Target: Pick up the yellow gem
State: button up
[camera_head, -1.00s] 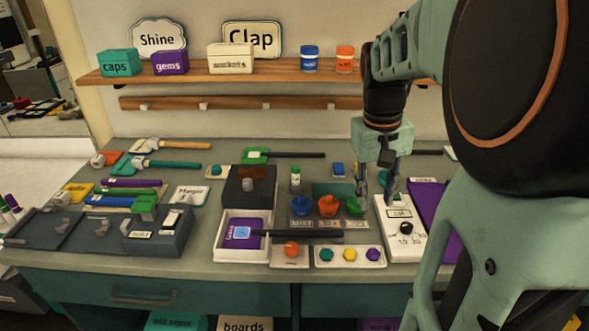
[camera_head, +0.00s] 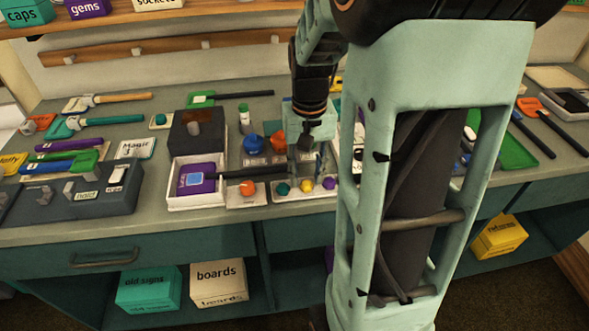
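The yellow gem (camera_head: 307,185) sits in the middle of a small white tray (camera_head: 302,199) on the counter. A teal gem (camera_head: 283,188) is to its left and a purple gem (camera_head: 329,183) to its right. My gripper (camera_head: 306,175) points down over the tray, close above the yellow gem. Its two fingers are apart, with no object visible between them. I cannot tell whether the fingertips reach down beside the gem.
A white box with a purple item (camera_head: 196,180) and a small orange piece (camera_head: 247,187) lie to the left. Blue (camera_head: 253,144) and orange (camera_head: 278,142) knob-like items stand behind.

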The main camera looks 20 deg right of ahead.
jog(key=shift+f, duration=0.55)
jog(key=c, duration=0.5)
jog(key=shift+r, duration=0.2)
